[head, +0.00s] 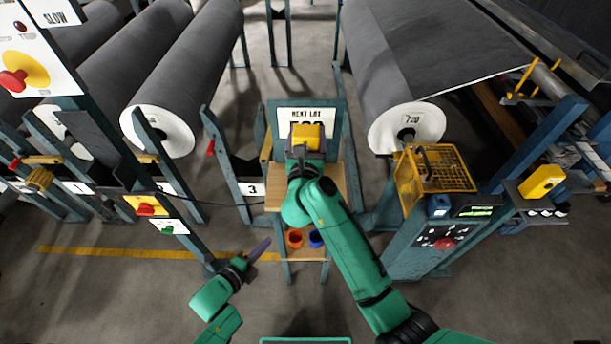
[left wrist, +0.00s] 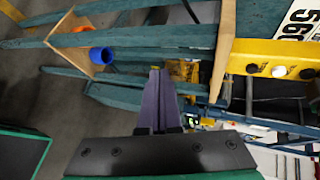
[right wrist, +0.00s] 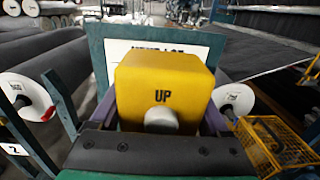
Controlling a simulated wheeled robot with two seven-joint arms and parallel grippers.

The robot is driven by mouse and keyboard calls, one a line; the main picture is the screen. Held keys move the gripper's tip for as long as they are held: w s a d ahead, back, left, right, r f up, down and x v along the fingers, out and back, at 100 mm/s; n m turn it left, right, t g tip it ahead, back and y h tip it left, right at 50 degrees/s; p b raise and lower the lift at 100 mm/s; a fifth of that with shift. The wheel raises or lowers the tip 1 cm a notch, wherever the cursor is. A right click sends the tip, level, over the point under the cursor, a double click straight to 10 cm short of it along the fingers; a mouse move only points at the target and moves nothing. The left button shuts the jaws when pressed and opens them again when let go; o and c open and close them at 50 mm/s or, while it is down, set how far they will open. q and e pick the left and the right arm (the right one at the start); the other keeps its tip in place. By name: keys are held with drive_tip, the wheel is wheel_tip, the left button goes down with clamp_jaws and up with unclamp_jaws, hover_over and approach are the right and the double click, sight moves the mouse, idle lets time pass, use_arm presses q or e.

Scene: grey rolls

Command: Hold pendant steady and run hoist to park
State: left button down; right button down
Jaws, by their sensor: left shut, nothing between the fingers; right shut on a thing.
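The yellow pendant (head: 307,137) is in front of the white lot board. In the right wrist view the pendant (right wrist: 163,90) fills the middle, with the word UP and a round grey button facing me. My right gripper (head: 305,153) is shut on it. My left gripper (head: 260,249) is low and to the left of the small wooden stand, apart from the pendant. In the left wrist view its fingers (left wrist: 158,98) are together and empty. That view also shows a yellow body (left wrist: 265,52) with round buttons beside the board; I cannot tell whether it is the pendant.
The wooden stand (head: 341,190) holds an orange cup (head: 295,239) and a blue cup (head: 316,239) on its lower shelf. Large grey rolls (head: 185,75) are at left, another (head: 385,65) at right. A control post (head: 425,250) with a yellow cage stands at right. Floor at lower left is clear.

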use_arm(q)
drive_tip(key=d+r+m+h, duration=0.3)
drive_tip(key=d+r+m, duration=0.2)
drive_tip(key=r, duration=0.4)
drive_tip(key=s+d+r+m+h, duration=0.1)
drive_tip(key=d+r+m+h, duration=0.3)
drive_tip(key=r, duration=0.4)
drive_tip(key=d+m, duration=0.1)
drive_tip(key=m, duration=0.1)
drive_tip(key=shift+s+r+m+t, duration=0.2)
drive_tip(key=shift+r+m+t, duration=0.15)
drive_tip(key=shift+m+t, duration=0.05)
drive_tip(key=w, duration=0.9)
drive_tip(key=shift+d, duration=0.25)
drive_tip(key=shift+w, duration=0.35)
